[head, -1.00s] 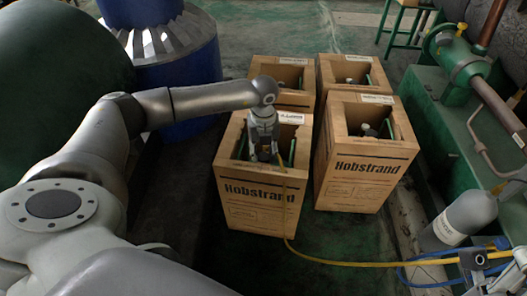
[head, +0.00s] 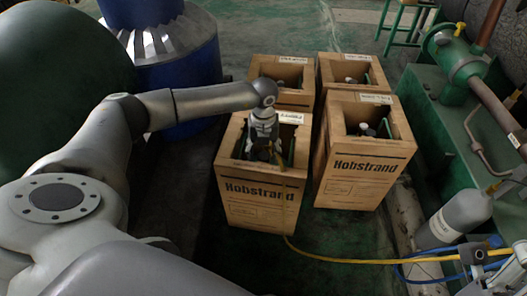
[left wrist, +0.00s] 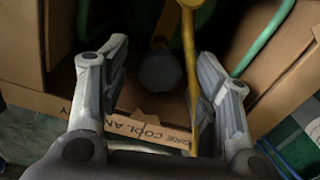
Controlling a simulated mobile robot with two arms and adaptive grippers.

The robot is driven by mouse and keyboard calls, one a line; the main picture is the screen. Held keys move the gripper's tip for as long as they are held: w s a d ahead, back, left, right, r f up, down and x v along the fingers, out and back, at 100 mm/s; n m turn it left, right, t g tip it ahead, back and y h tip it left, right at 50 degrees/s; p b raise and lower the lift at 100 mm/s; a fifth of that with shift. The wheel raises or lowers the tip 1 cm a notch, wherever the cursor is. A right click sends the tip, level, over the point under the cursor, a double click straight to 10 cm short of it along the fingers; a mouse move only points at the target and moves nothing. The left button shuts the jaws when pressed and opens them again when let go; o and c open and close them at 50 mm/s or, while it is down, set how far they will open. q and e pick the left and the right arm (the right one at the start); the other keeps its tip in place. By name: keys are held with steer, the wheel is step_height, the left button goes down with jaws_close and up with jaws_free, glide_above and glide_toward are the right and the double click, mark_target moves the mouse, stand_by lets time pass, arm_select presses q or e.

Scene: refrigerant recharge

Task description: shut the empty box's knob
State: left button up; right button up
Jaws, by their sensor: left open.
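The front left cardboard box (head: 258,205), marked Hobstrand, stands upright and open at the top. My left gripper (head: 262,152) points down into its opening. In the left wrist view the open gripper (left wrist: 155,95) has one finger on each side of a dark grey knob (left wrist: 160,72), which lies farther in, with clear gaps. A yellow hose (left wrist: 190,55) runs down close to the right finger; I cannot tell if they touch. A green tube (left wrist: 265,38) is farther right. The label's wording in the head view is too small to read. Grey parts at the lower right may be my right gripper (head: 500,272).
Another Hobstrand box (head: 362,172) stands close at the right, with two more boxes behind. The yellow hose (head: 350,261) runs across the floor to the lower right. A grey cylinder (head: 464,215) stands beside green machinery (head: 450,130).

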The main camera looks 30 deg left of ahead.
mark_target(264, 155)
arm_select(q)
step_height(264, 155, up, 12)
stand_by(0.5)
steer(key=shift+d, duration=0.1)
